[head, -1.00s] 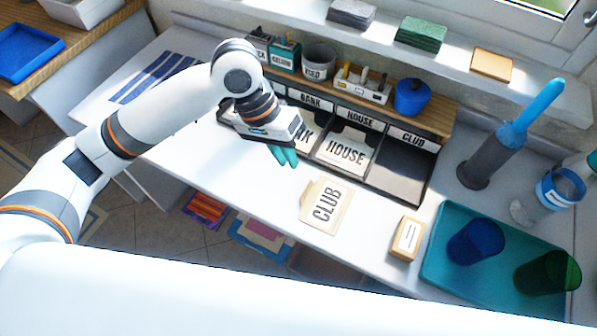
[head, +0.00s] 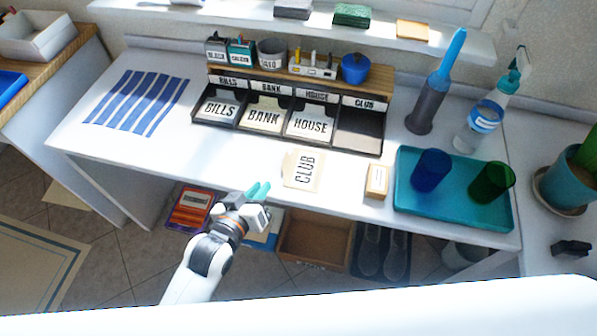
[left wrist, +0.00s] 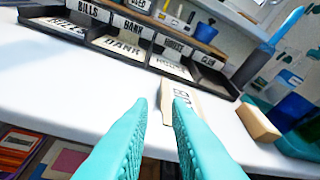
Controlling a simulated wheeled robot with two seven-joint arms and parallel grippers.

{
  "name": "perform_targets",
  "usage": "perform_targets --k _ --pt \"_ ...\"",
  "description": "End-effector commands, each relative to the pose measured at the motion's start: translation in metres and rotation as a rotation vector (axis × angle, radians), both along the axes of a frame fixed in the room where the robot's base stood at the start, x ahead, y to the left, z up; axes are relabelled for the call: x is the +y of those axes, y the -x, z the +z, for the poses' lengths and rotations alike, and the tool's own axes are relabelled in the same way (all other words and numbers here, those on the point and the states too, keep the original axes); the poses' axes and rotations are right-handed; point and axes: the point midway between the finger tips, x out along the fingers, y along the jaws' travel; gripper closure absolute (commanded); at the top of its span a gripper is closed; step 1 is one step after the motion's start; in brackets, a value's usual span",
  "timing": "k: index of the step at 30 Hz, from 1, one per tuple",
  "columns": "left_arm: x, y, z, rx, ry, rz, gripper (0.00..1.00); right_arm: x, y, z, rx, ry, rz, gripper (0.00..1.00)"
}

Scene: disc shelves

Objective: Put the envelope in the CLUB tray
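The cream CLUB envelope (head: 303,170) lies flat on the white desk in front of the trays. It also shows in the left wrist view (left wrist: 167,108), partly hidden behind a finger. The CLUB tray (head: 359,130) is the rightmost compartment of the dark sorter and looks empty; it also shows in the left wrist view (left wrist: 213,80). My left gripper (head: 259,190), with teal fingers, is at the desk's front edge, left of and nearer than the envelope. Its fingers are apart with nothing between them, also in the left wrist view (left wrist: 160,103). My right gripper is not seen.
The BILLS (head: 217,106), BANK (head: 265,116) and HOUSE (head: 312,123) trays hold envelopes. A small tan box (head: 377,182) stands right of the envelope, beside a teal tray (head: 455,212) with two cups. Below the desk is an open brown box (head: 316,238).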

Motion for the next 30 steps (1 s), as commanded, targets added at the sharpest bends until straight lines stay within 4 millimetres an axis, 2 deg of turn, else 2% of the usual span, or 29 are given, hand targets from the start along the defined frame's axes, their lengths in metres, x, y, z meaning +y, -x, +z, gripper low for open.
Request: perform_targets --k 3,9,17,24,30 --pt "-0.01 -0.019 -0.006 -0.004 0.001 -0.001 0.84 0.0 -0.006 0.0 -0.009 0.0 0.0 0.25" --pt "-0.023 -0.045 -0.018 -0.001 0.001 -0.001 0.84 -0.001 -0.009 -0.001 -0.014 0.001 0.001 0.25" --pt "-0.033 -0.059 -0.027 0.0 0.002 -0.002 0.84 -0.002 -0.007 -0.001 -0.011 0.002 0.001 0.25" --pt "-0.049 -0.084 -0.042 -0.001 0.001 -0.003 0.84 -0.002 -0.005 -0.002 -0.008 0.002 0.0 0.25" --pt "-0.053 -0.091 -0.044 0.0 0.002 -0.002 0.84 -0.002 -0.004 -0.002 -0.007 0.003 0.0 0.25"
